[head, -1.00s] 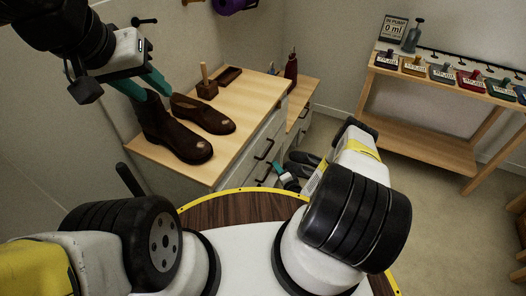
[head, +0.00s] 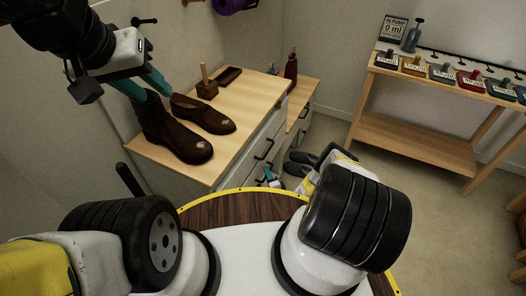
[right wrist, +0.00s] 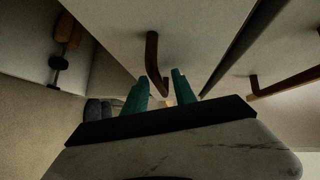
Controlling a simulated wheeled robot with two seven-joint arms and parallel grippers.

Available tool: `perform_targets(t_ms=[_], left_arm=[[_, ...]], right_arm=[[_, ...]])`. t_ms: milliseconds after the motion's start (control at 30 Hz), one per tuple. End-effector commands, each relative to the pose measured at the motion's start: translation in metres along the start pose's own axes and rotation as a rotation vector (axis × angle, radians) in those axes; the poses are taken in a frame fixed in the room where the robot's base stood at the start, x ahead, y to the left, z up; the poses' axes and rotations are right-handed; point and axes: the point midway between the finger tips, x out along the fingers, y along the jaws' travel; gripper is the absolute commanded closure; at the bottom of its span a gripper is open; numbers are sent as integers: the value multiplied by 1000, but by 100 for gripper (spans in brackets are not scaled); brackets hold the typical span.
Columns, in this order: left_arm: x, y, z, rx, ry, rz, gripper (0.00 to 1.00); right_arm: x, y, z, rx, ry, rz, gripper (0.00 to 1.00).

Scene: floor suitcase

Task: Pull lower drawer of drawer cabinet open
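The drawer cabinet (head: 225,180) has a light wood top and pale fronts with dark handles. The upper handle (head: 264,149) shows in the head view. The lower handle is mostly hidden there behind my right gripper (head: 271,179), which is low at the cabinet front. In the right wrist view, my right gripper (right wrist: 158,91) has its teal fingers apart. A dark handle (right wrist: 152,52) reaches down between or just beyond the fingertips; contact cannot be told. Another handle (right wrist: 270,88) is at the right. My left gripper (head: 143,86) is open beside the brown shoes.
Brown shoes (head: 185,135) and a brush-like wooden item (head: 207,85) sit on the cabinet top. A wooden shelf table (head: 420,140) stands at the right. The floor between is clear.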

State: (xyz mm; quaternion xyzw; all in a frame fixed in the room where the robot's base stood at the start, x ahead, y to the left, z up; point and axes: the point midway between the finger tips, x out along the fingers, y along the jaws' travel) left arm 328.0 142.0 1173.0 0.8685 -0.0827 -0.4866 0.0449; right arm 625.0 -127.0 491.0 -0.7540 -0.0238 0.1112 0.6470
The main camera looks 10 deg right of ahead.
Motion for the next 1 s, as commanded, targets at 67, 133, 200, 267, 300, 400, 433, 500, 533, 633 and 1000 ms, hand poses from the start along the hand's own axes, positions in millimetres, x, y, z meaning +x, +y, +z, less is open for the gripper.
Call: perform_targets(t_ms=[67, 133, 200, 267, 300, 400, 433, 500, 533, 633, 1000], left_arm=[[0, 0, 0, 0, 0, 0, 64], [0, 0, 0, 0, 0, 0, 64], [0, 0, 0, 0, 0, 0, 64], [0, 0, 0, 0, 0, 0, 64], [0, 0, 0, 0, 0, 0, 64], [0, 0, 0, 0, 0, 0, 64], [0, 0, 0, 0, 0, 0, 64], [0, 0, 0, 0, 0, 0, 64], [0, 0, 0, 0, 0, 0, 64], [0, 0, 0, 0, 0, 0, 64], [0, 0, 0, 0, 0, 0, 64]], right_arm=[[2, 0, 0, 0, 0, 0, 67], [2, 0, 0, 0, 0, 1, 67], [1, 0, 0, 0, -1, 1, 67], [1, 0, 0, 0, -1, 1, 71], [1, 0, 0, 0, -1, 1, 79], [1, 0, 0, 0, -1, 1, 99], [1, 0, 0, 0, -1, 1, 100], [1, 0, 0, 0, -1, 1, 100], [1, 0, 0, 0, -1, 1, 100], [1, 0, 0, 0, -1, 1, 100], [1, 0, 0, 0, -1, 2, 100]])
